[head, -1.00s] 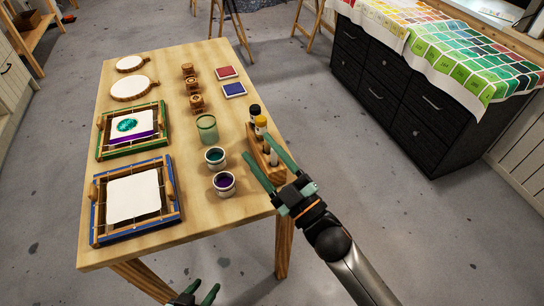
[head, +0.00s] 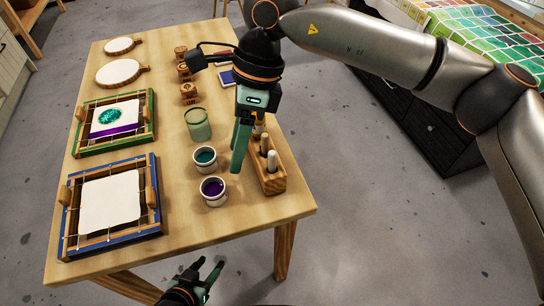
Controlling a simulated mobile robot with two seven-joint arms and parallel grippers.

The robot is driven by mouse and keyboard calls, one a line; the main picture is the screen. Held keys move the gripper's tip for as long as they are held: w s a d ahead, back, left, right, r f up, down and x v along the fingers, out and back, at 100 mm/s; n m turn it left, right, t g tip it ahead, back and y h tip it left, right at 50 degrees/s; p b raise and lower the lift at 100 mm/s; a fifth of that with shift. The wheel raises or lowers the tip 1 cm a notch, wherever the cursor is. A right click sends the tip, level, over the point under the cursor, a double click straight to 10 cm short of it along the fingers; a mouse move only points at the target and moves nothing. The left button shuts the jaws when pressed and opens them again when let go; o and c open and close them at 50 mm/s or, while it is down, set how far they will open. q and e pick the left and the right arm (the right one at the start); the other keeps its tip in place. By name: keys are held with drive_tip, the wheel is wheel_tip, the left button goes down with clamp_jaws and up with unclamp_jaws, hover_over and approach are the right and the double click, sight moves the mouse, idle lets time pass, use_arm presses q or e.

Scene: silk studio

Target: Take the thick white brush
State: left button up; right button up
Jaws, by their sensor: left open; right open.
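A wooden brush holder (head: 272,184) stands near the table's right edge. Pale handles of two brushes rise from it: a front one (head: 272,161) and one behind it (head: 265,143). Another top farther back is mostly hidden by my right gripper. I cannot tell which is the thick white brush. My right gripper (head: 238,165) points down just left of the holder, open, with nothing seen between its fingers. My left gripper (head: 211,270) is open and empty below the table's front edge, away from the brushes.
Jars of teal (head: 206,159) and purple paint (head: 213,191) and a green glass jar (head: 198,125) stand left of the holder. A blue frame (head: 157,230) and a green frame (head: 147,144) lie at left. The table's front right corner (head: 285,208) is clear.

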sight(272, 152)
drive_tip(key=w+d+t+h, duration=0.1)
drive_tip(key=w+d, duration=0.1)
drive_tip(key=w+d+r+h, duration=0.1)
drive_tip(key=w+d, duration=0.1)
drive_tip(key=w+d+t+h, duration=0.1)
drive_tip(key=shift+w+d+r+t, duration=0.25)
drive_tip(key=shift+w+d+t, duration=0.05)
drive_tip(key=shift+w+d, duration=0.1)
wheel_tip(272, 152, down, 12)
drive_tip(key=shift+s+a+r+p, duration=0.1)
drive_tip(key=shift+r+p, duration=0.1)
drive_tip(key=shift+p, duration=0.1)
drive_tip(key=shift+c, duration=0.4)
clamp_jaws()
